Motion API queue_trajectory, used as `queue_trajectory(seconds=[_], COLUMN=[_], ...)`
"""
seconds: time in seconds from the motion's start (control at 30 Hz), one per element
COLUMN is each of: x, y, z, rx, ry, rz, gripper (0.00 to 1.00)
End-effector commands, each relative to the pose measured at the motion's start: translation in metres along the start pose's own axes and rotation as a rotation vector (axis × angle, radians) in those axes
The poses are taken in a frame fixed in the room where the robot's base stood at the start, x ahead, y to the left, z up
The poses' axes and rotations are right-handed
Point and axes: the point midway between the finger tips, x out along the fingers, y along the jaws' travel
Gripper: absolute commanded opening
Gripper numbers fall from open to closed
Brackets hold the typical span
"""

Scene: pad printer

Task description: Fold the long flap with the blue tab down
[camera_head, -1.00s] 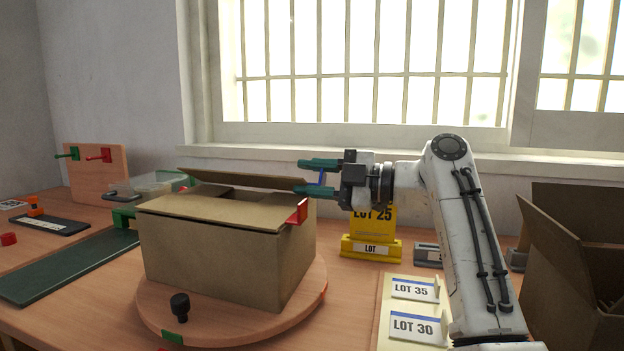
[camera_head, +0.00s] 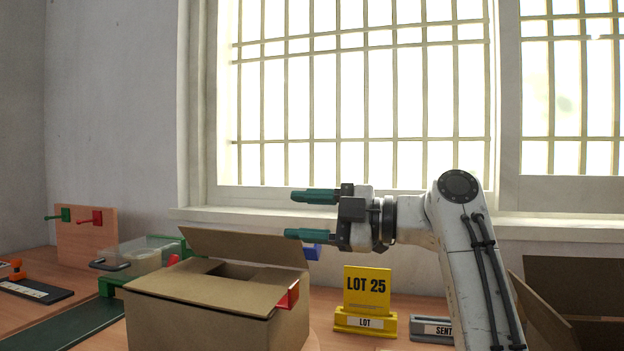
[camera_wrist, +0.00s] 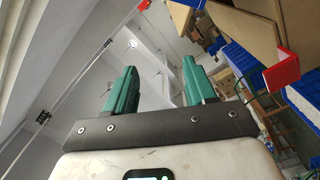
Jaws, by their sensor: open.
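The cardboard box (camera_head: 215,325) stands at the lower left of the head view. Its far long flap (camera_head: 235,246) is tilted up behind the opening. A blue tab (camera_head: 314,253) shows at this flap's right end, just below and behind my lower finger. The near long flap (camera_head: 205,288), with a red tab (camera_head: 289,296), lies roughly level over the near side. My gripper (camera_head: 290,215) is open and empty, pointing left above the flap's right end. In the wrist view its fingers (camera_wrist: 158,80) are apart, and the red tab (camera_wrist: 282,79) shows at the right.
A yellow LOT 25 sign (camera_head: 367,292) and a grey sign holder (camera_head: 432,329) stand right of the box. Another open carton (camera_head: 575,335) is at the far right. The window wall is behind.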

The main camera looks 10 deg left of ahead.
Motion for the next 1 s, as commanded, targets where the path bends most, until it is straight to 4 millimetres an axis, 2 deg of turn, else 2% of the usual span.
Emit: queue_trajectory(seconds=[0.07,0.6,0.8,1.0], x=[-0.005,-0.033,-0.037,-0.037], y=[0.009,0.001,-0.001,-0.001], z=[-0.019,-0.098,-0.110,-0.111], rx=[-0.005,-0.001,0.000,0.001], ry=[0.000,-0.001,0.000,0.000], rz=[0.000,0.000,-0.002,-0.001], gripper=[0.55,0.55,0.55,0.55])
